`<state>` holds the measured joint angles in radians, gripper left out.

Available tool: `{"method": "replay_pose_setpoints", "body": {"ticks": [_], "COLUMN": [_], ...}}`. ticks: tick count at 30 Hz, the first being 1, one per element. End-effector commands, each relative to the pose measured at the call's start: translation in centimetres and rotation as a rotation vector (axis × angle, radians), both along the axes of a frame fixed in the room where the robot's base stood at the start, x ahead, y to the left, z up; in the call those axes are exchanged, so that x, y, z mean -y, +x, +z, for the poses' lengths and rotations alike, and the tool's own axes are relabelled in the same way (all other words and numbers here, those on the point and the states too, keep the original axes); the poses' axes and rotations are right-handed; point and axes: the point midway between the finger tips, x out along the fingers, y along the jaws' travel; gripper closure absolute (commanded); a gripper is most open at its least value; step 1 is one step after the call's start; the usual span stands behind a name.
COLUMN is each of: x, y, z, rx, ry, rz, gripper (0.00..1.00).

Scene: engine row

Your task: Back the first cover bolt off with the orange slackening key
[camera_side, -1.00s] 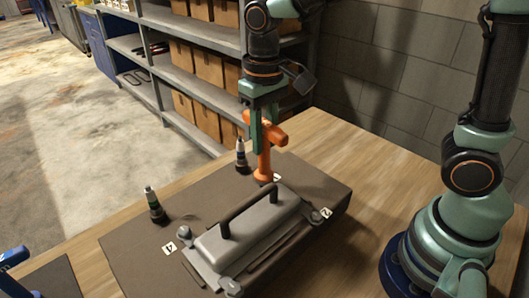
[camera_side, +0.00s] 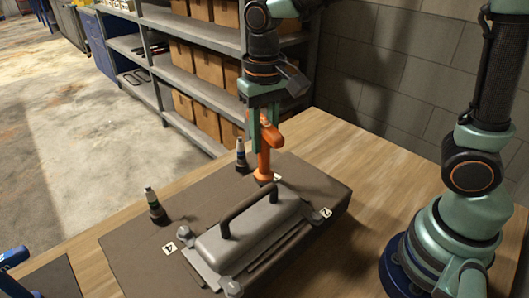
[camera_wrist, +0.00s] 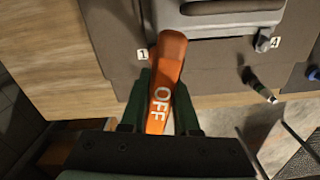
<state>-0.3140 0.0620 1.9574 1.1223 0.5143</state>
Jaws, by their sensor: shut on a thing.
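The orange slackening key (camera_side: 264,162), marked OFF on its top in the wrist view (camera_wrist: 162,100), stands upright. My gripper (camera_side: 265,140) is shut on its crossbar from above; the fingers flank it in the wrist view (camera_wrist: 161,92). The key's foot is at the far corner of the grey cover (camera_side: 252,232), beside the label 1 (camera_wrist: 143,54). The first bolt is hidden under the key, so I cannot see how the key sits on it. Another cover bolt (camera_wrist: 263,42) shows near label 4 (camera_wrist: 276,43).
The cover has a raised dark handle (camera_side: 247,203). Two dark upright posts with pale tips stand on the brown block, one close behind the key (camera_side: 241,158), one farther left (camera_side: 153,207). A blue tool (camera_side: 13,258) is at the left edge. Bare wood lies right of the block.

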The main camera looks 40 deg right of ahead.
Motion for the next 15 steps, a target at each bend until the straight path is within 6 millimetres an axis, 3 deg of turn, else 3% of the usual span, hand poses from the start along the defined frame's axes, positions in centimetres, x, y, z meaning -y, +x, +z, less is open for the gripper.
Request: {"method": "replay_pose_setpoints", "body": {"ticks": [15], "x": [-0.04], "y": [0.08], "z": [0.21], "rx": [0.003], "ry": [0.002], "rz": [-0.615], "gripper": [1.00]}}
